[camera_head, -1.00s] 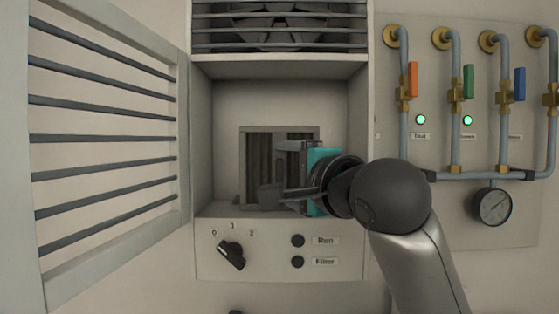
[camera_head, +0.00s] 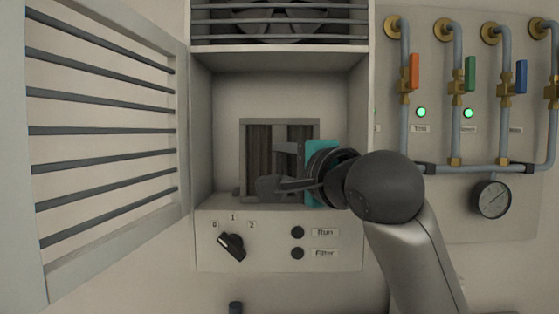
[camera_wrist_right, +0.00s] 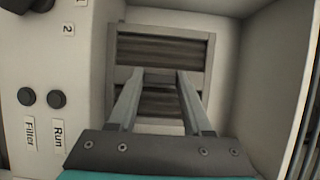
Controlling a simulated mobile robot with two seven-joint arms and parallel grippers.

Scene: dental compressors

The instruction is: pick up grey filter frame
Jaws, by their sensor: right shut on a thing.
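The grey filter frame (camera_head: 281,122) stands upright at the back of the open cabinet recess. It has a rectangular grey rim around dark pleats and a grey bar across its middle. In the right wrist view the frame (camera_wrist_right: 163,38) is straight ahead, with the bar between my fingers. My right gripper (camera_head: 278,167) reaches in from the right and is shut on the frame at this bar; its fingertips also show in the wrist view (camera_wrist_right: 160,76). The gripper hides the frame's lower right part in the head view. My left gripper is not in view.
The slatted door (camera_head: 105,130) stands open on the left. The recess side walls are close on both sides. Below are a dial (camera_head: 231,246) and the Run and Filter buttons (camera_head: 297,233). Valves, pipes and a gauge (camera_head: 490,199) are on the right wall.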

